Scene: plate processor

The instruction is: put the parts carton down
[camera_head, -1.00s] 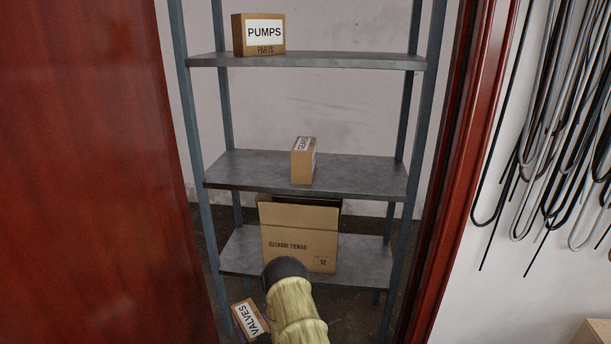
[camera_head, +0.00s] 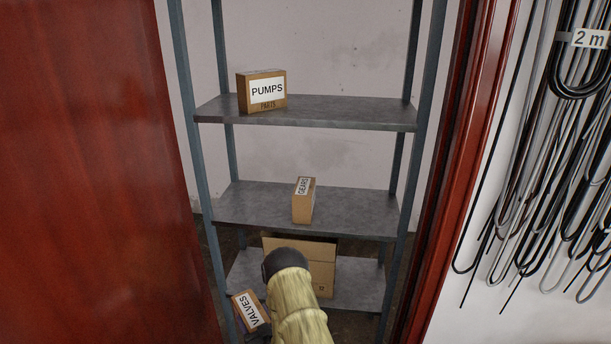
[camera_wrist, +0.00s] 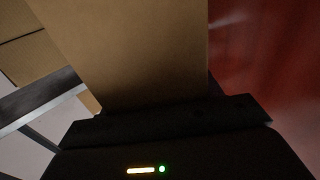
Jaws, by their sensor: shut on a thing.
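The parts carton, a small brown box with a white VALVES label (camera_head: 250,311), shows tilted in the head view, in front of the left part of the rack's lowest visible shelf. Its plain brown side (camera_wrist: 135,50) fills the upper middle of the wrist view. My gripper (camera_wrist: 165,112) is shut on it; the dark gripper body lies along the carton's near edge. In the head view my arm's yellowish sleeve and dark joint hide the gripper's fingers. I cannot tell whether the carton touches the shelf.
The grey metal rack's top visible shelf (camera_head: 340,112) holds a PUMPS carton (camera_head: 262,91); its middle shelf (camera_head: 360,208) holds a GEARS carton (camera_head: 303,201). A large open cardboard box (camera_head: 322,262) stands on the lowest shelf (camera_head: 360,285). Red panels flank the rack. Cables (camera_head: 545,190) hang at right.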

